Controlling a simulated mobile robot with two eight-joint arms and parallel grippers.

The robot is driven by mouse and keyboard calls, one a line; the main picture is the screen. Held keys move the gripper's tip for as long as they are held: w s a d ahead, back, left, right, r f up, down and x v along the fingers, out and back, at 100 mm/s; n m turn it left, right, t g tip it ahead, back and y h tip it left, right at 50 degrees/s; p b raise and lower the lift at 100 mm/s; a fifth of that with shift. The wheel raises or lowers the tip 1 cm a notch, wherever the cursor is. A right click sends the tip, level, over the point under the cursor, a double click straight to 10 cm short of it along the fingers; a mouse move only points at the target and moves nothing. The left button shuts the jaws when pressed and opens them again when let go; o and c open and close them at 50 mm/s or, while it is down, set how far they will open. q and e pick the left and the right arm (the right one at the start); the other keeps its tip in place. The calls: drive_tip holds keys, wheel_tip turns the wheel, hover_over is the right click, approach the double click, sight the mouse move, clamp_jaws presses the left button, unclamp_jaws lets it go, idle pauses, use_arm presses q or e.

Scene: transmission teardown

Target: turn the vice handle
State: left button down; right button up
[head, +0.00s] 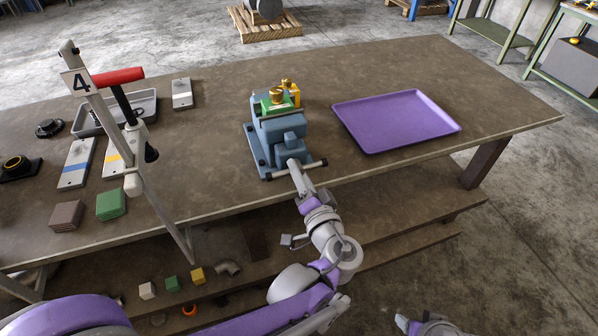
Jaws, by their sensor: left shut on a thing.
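A blue bench vice (278,132) stands on the brown workbench near its front edge. Its handle (316,164) is a bar with pale ends, lying across the vice's front and slightly tilted, right end higher. My left gripper (296,166) reaches up from below and is shut on the handle near its middle; the fingers hide that part of the bar. A green and yellow part with a brass knob (277,97) sits at the top of the vice, between its jaws. My right gripper is not visible; only a piece of my right arm shows at the bottom edge.
A purple tray (396,121) lies empty right of the vice. On the left stand a grey bin (88,124), a post with a red handle (118,76), plates and blocks. A lower shelf (400,214) runs beneath the bench (220,100).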

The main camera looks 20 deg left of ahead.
use_arm(q)
drive_tip(key=c, duration=0.6)
unclamp_jaws()
drive_tip(key=shift+d, duration=0.1)
drive_tip(key=v, duration=1)
drive_tip(key=shift+s+d+b, duration=0.25)
drive_tip(key=shift+s+b, duration=0.1)
